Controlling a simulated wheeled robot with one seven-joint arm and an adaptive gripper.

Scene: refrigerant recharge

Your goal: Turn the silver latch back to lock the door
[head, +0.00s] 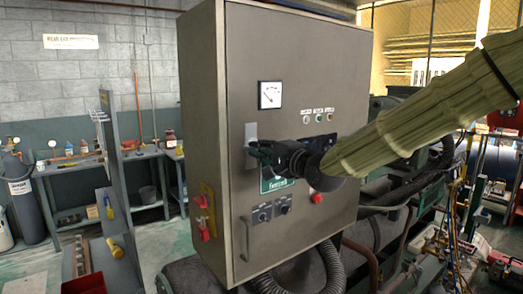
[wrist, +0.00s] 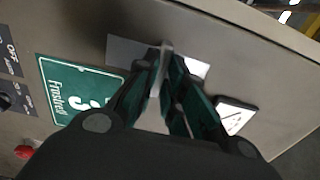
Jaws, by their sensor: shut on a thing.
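The grey cabinet door (head: 285,90) stands in the middle of the head view and looks flush with the cabinet. The silver latch (wrist: 166,50) shows between my fingertips in the wrist view, in front of its pale backing plate (wrist: 130,50). The plate also shows in the head view (head: 251,131) near the door's left edge. My gripper (head: 258,150) reaches in from the right and is shut on the latch. In the wrist view my gripper (wrist: 164,75) has a finger on each side of it. My gripper hides most of the latch in the head view.
A red button (head: 317,198), small knobs (head: 273,210) and a vertical handle (head: 244,238) are on the door. Red switches (head: 206,215) sit on the cabinet's left side. Machinery and hoses crowd the right.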

